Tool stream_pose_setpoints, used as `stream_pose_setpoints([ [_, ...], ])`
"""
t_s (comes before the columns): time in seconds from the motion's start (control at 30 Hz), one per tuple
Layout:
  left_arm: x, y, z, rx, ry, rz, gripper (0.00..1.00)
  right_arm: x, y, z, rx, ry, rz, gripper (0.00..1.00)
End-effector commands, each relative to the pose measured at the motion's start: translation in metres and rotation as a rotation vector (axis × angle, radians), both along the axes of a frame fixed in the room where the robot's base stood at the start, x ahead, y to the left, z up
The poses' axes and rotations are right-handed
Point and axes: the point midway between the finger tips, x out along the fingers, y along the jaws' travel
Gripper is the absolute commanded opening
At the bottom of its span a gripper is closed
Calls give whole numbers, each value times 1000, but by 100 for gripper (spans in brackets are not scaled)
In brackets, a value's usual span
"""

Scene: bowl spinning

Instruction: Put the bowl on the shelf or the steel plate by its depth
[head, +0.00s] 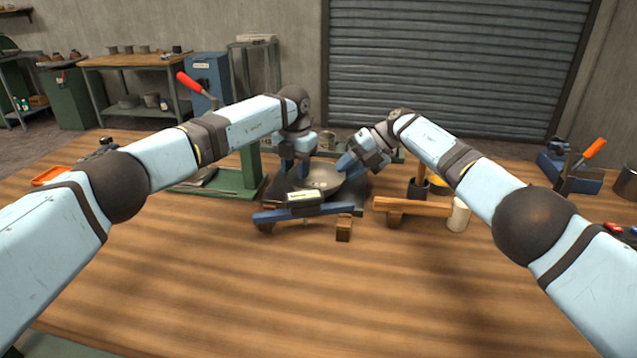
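A shallow grey metal bowl (325,181) sits near the middle of the table, over a dark flat base (346,209). My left gripper (303,178) points down at the bowl's left rim. My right gripper (346,163) points down and left at its right rim. Both fingertips look at or very near the rim, but whether they grip it is too small to tell. I cannot tell which surface is the shelf or the steel plate.
A green press-like stand (249,168) with a red handle (189,84) is left of the bowl. A blue tool with an orange handle (594,149) is far right. The front table (300,300) is clear.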

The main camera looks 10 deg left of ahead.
Motion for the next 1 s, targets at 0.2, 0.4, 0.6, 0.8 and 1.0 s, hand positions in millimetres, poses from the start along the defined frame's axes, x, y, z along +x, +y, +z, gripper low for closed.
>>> stream_pose_setpoints([
  [0.2, 1, 2, 1, 1, -1, 4, 41, 0, -1, -1, -1, 2, 1, 29],
  [0.4, 1, 3, 1, 0, -2, 5, 41, 0, -1, -1, -2, 2, 1, 29],
  [0.6, 2, 3, 11, 1, -4, 5, 41, 0, -1, -1, -3, 2, 2, 29],
  [0.8, 2, 3, 49, 1, -5, 5, 41, 0, -1, -2, -3, 2, 2, 29],
  [1.0, 2, 3, 90, 1, -5, 5, 41, 0, -1, -2, -3, 2, 2, 29],
])
